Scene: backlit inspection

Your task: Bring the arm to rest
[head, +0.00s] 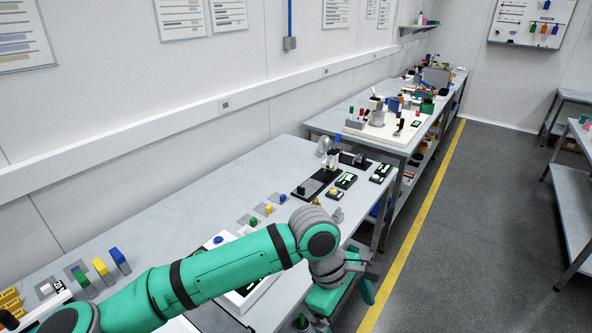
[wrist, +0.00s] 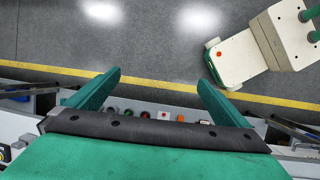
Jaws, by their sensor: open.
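My gripper (head: 350,287) is at the end of my green arm, which reaches from the lower left across the near workbench in the head view. It hangs at the bench's right edge, by the aisle. In the wrist view its two green fingers are spread wide apart, and my gripper (wrist: 160,79) has nothing between them but a view of the floor and the yellow line. It is open and empty. My forearm hides part of the bench top and some items on it.
The near workbench (head: 190,200) carries coloured blocks and small devices. A farther workbench (head: 330,122) holds more equipment. A yellow line (head: 412,220) runs along the clear grey floor (head: 480,220). A table (head: 572,195) stands at the right. Several small buttons (wrist: 146,114) show below the fingers.

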